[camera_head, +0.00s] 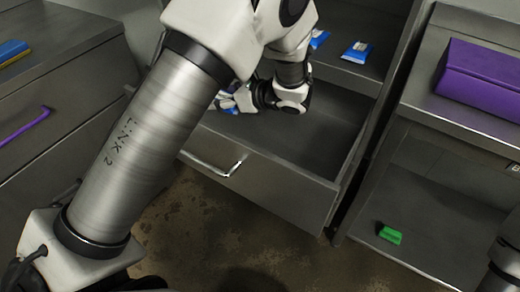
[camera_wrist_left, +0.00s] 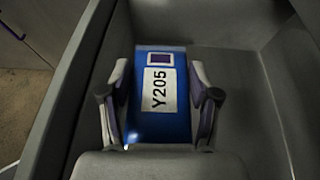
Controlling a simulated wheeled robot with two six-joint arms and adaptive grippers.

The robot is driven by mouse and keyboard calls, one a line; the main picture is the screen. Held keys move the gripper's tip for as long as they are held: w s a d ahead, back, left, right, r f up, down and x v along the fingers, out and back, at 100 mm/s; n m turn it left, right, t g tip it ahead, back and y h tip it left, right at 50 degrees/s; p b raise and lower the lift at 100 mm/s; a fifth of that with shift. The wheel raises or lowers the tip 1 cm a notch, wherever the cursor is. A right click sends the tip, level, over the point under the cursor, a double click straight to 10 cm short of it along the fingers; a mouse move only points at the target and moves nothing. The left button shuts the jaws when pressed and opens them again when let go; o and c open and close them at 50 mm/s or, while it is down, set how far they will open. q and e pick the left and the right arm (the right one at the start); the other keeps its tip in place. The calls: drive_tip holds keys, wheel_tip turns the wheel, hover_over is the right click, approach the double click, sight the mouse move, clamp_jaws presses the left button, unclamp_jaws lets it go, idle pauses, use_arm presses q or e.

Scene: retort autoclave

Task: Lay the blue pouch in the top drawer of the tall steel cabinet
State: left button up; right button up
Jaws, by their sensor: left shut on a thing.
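The blue pouch (camera_wrist_left: 176,125) carries a white label reading Y205 and lies between the two fingers of my left gripper (camera_wrist_left: 158,105) in the left wrist view. The gripper is shut on it. In the head view my left gripper (camera_head: 243,97) is over the left part of the open steel drawer (camera_head: 270,182), and only a bit of the blue and white pouch (camera_head: 228,104) shows. The drawer's grey wall and floor surround the pouch in the wrist view. I cannot tell whether the pouch touches the floor. My right gripper is not in view.
Two blue and white pouches (camera_head: 357,52) lie on the cabinet shelf above the drawer. A purple box (camera_head: 480,80) stands on the right bench, with a green block (camera_head: 390,234) on its lower shelf. A purple handle (camera_head: 25,125) is at left. The drawer's right side is empty.

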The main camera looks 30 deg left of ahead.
use_arm(q)
drive_tip(key=shift+t, duration=0.3)
drive_tip(key=f+b, duration=0.2)
drive_tip(key=f, duration=0.3)
drive_tip(key=f+b, duration=0.2)
drive_tip(key=f, duration=0.4)
drive_tip(key=w+f+b, duration=0.1)
drive_tip(key=f+b, duration=0.1)
drive_tip(key=f, duration=0.4)
drive_tip(key=shift+d, duration=0.4)
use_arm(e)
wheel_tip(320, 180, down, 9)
use_arm(q)
drive_tip(key=shift+f+b, duration=0.1)
drive_tip(key=shift+b, duration=0.2)
drive_tip(key=o, duration=1.2)
